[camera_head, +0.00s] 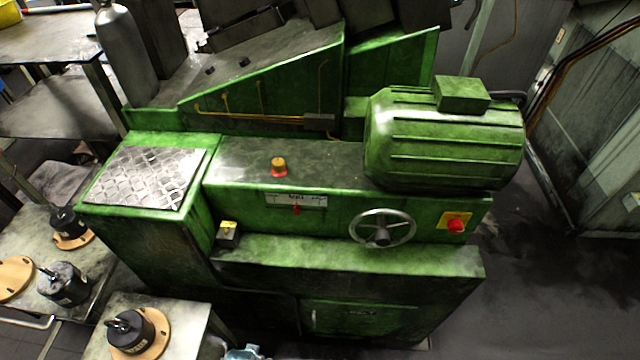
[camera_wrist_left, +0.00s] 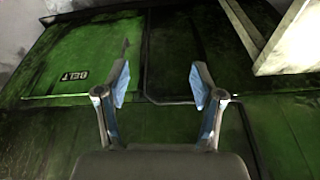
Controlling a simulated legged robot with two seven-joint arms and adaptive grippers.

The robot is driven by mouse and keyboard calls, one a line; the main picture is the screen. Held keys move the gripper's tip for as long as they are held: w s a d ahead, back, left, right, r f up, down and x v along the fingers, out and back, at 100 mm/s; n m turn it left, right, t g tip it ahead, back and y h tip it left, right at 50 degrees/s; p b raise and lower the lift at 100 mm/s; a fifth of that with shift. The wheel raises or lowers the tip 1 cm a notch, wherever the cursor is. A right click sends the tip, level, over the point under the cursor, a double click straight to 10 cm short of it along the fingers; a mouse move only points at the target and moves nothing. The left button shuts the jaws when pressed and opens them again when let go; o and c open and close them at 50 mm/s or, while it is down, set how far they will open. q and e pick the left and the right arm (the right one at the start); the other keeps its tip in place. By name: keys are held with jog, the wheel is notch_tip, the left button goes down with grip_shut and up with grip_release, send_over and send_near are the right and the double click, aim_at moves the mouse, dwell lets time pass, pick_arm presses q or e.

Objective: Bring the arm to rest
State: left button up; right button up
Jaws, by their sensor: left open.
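My left gripper (camera_wrist_left: 160,88) shows in the left wrist view with its two blue-padded fingers spread apart and nothing between them. It faces the green lower side of the machine, where a panel with a BELT label (camera_wrist_left: 74,76) is at the left. In the head view a small blue-grey part at the bottom edge may be part of my arm; the gripper itself is not clear there. My right gripper is in neither view. The green bolt former (camera_head: 345,262) stands in the middle of the head view.
The machine carries a handwheel (camera_head: 383,229), a red button (camera_head: 456,225), a red lever (camera_head: 297,209) and a motor (camera_head: 445,135). The floor (camera_head: 545,290) at the right is clear.

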pick_arm(q)
jog(key=s+f+g+b, duration=0.15)
jog(key=s+f, duration=0.25)
jog(key=f, duration=0.8)
jog(key=s+f+t+b, duration=0.1)
jog(key=s+f+b, duration=0.25)
jog(key=f, duration=0.85)
jog(key=s+a+f+g+b, duration=0.1)
jog(key=s+a+f, duration=0.2)
jog(key=s+f, duration=0.8)
jog(key=shift+s+f+b, duration=0.3)
jog(key=shift+s+b, duration=0.1)
jog(key=shift+s, duration=0.3)
jog(key=shift+a, duration=0.1)
